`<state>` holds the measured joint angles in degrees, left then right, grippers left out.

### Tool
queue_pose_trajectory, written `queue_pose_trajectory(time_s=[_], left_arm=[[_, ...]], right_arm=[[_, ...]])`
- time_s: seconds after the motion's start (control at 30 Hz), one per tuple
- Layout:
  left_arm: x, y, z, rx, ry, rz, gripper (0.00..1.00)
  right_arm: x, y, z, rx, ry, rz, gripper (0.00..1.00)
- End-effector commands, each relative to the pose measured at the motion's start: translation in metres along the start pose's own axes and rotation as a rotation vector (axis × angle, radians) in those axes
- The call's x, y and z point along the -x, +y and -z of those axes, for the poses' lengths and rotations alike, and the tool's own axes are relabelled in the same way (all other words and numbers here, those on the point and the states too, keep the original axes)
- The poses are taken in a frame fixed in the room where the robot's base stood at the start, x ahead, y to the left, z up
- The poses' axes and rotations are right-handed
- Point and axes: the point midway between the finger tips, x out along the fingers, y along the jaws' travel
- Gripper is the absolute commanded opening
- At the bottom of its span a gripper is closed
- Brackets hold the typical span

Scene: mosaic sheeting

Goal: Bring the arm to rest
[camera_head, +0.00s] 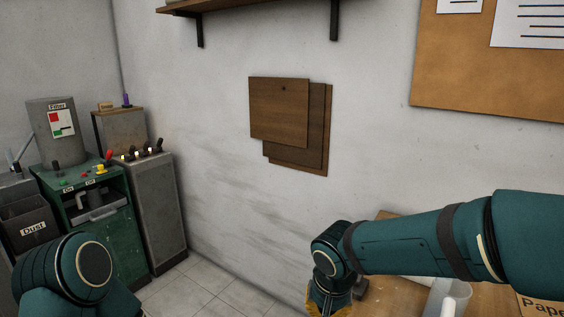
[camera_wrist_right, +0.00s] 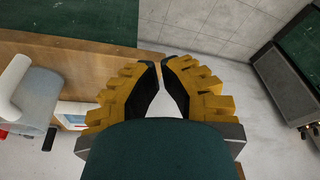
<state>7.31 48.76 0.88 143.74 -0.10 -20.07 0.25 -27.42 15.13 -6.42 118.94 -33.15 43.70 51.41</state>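My right arm (camera_head: 430,243) comes in from the right in the head view, over a wooden table, and bends down at its wrist joint. Only a yellow part of my right gripper shows at the bottom edge there. In the right wrist view, the yellow and black fingers of my right gripper (camera_wrist_right: 160,64) lean together, with their tips nearly meeting. Nothing is held between them; pale floor shows through the gap. A rounded teal part of my left arm (camera_head: 75,272) shows at the lower left of the head view. My left gripper is out of view.
The wooden table (camera_head: 398,292) lies under my right arm, with a white pitcher (camera_head: 452,295) and a labelled cardboard box (camera_head: 545,306). The pitcher also shows in the right wrist view (camera_wrist_right: 36,98). Grey and green machine cabinets (camera_head: 105,225) stand left. Wooden panels (camera_head: 278,115) hang on the wall.

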Motion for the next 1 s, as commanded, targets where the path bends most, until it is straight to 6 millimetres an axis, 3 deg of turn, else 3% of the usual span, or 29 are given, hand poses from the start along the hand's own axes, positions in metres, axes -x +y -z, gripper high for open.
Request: queue_pose_trajectory(time_s=[0.03, 0.2, 0.3, 0.4, 0.5, 0.63, 1.0], left_arm=[[0.0, 0.0, 0.0, -0.001, 0.0, 0.0, 0.46], [0.0, 0.0, 0.0, -0.001, -0.001, 0.0, 0.46], [0.0, 0.0, 0.0, 0.0, -0.001, 0.0, 0.46], [0.0, 0.0, 0.0, 0.0, -0.001, 0.0, 0.46], [0.0, 0.0, 0.0, 0.0, -0.001, 0.0, 0.46], [0.0, 0.0, 0.0, 0.0, -0.001, 0.0, 0.46], [0.0, 0.0, 0.0, 0.0, -0.001, 0.0, 0.46]], right_arm=[[-0.03, 0.0, -0.013, 0.022, -0.051, 0.027, 0.0], [-0.126, 0.0, -0.067, 0.066, -0.174, 0.181, 0.0], [-0.175, 0.007, -0.105, 0.05, -0.209, 0.266, 0.0], [-0.211, 0.017, -0.142, 0.021, -0.214, 0.317, 0.0], [-0.234, 0.027, -0.171, -0.009, -0.204, 0.334, 0.0], [-0.249, 0.038, -0.194, -0.03, -0.186, 0.329, 0.0], [-0.254, 0.043, -0.202, -0.034, -0.173, 0.322, 0.0]])
